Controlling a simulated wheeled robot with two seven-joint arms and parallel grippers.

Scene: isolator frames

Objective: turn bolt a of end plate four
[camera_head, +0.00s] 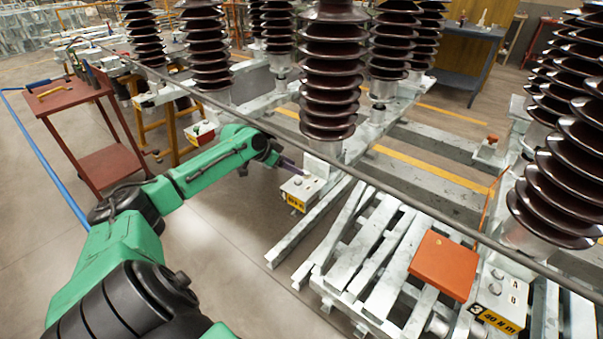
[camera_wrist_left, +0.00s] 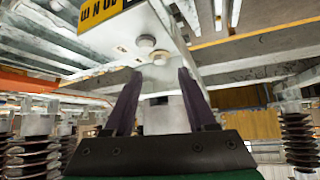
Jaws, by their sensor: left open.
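A pale end plate (camera_head: 305,184) with a yellow label stands at the near end of a grey rail in the middle of the head view. Its number is too small to read. My left gripper (camera_head: 290,164) is at its far left side. In the left wrist view the open fingers of the left gripper (camera_wrist_left: 159,74) point at the plate (camera_wrist_left: 179,47). One bolt head (camera_wrist_left: 160,57) lies just beyond and between the fingertips, apart from them. A second bolt head (camera_wrist_left: 145,41) is beside it. I cannot read which bolt is A. The right gripper is out of view.
Tall brown ribbed insulators (camera_head: 330,80) stand behind the plate. A long grey bar (camera_head: 400,196) crosses close by. Another end plate (camera_head: 505,294), marked 3, with bolts A and B, and an orange box (camera_head: 443,264) are at right. A red cart (camera_head: 72,98) stands left; floor between is clear.

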